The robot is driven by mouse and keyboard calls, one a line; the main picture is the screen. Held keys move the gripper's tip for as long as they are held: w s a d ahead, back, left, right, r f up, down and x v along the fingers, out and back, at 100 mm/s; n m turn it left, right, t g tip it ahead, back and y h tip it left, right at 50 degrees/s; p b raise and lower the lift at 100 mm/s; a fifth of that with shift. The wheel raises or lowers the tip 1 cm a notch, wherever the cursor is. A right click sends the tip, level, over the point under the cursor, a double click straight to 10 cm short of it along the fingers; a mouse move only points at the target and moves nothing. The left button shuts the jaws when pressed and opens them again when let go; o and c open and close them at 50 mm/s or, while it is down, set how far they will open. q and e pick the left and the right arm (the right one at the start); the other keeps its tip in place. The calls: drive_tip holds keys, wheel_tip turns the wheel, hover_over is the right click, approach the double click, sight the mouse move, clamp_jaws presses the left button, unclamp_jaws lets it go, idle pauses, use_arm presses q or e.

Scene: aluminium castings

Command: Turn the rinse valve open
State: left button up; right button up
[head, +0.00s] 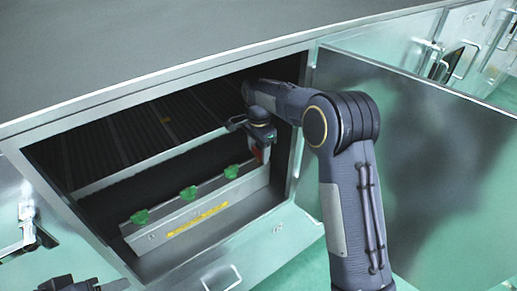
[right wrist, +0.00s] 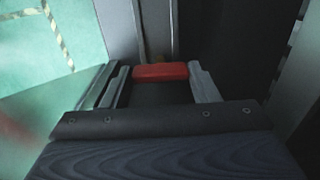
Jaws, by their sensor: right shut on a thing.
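The open cabinet holds a pale metal manifold (head: 215,196) with a row of valve handles. Three green handles (head: 188,193) stand along its top. A red handle (head: 262,152) is at its right end, partly hidden by my right gripper (head: 257,141). In the right wrist view the red handle (right wrist: 160,71) lies crosswise between the two fingers of the right gripper (right wrist: 161,84), which is shut on it. Which handle is the rinse valve cannot be read. A dark part at the bottom left of the head view may be my left gripper (head: 85,285); its fingers are not clear.
The cabinet door (head: 420,150) stands open to the right, close beside my right arm. The opening's metal frame (head: 297,165) is close to the arm. A slatted rack (head: 150,130) lies inside at the back. A yellow label (head: 197,219) is on the manifold's front.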

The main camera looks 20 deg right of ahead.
drive_tip(key=n, duration=0.4)
drive_tip(key=shift+p, duration=0.35)
drive_tip(key=n, duration=0.9)
drive_tip(key=shift+n+p, duration=0.3)
drive_tip(key=shift+p, duration=0.1)
drive_tip(key=shift+n, duration=2.2)
drive_tip(key=o, duration=1)
